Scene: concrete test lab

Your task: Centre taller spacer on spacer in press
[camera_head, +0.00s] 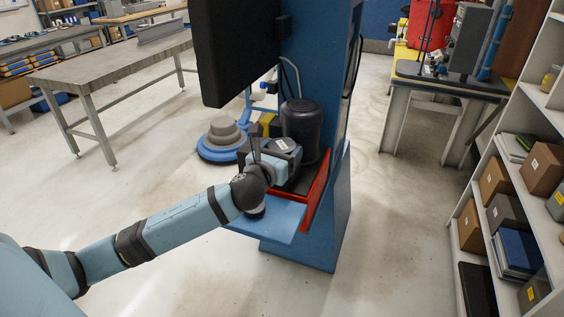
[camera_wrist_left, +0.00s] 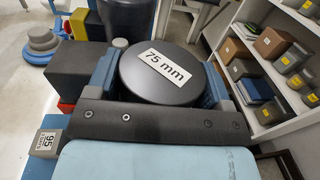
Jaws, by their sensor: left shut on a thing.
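My left gripper (camera_head: 280,158) reaches in from the left to the blue press (camera_head: 338,165). It is shut on a dark round spacer with a white "75 mm" label (camera_wrist_left: 166,68), between its two blue-grey fingers. In the head view only part of this spacer shows, with its label (camera_head: 284,145) facing up. It is over the press's red-edged bed (camera_head: 316,196), in front of a black cylinder (camera_head: 301,127). Any other spacer below it is hidden, so I cannot tell whether the held one touches anything. My right gripper is out of view.
A blue ledge (camera_head: 278,222) juts out below the bed. A dark panel (camera_head: 236,50) hangs above left. A blue and grey floor machine (camera_head: 224,140) stands behind. A shelf with boxes (camera_head: 540,170) is at right; open floor lies between.

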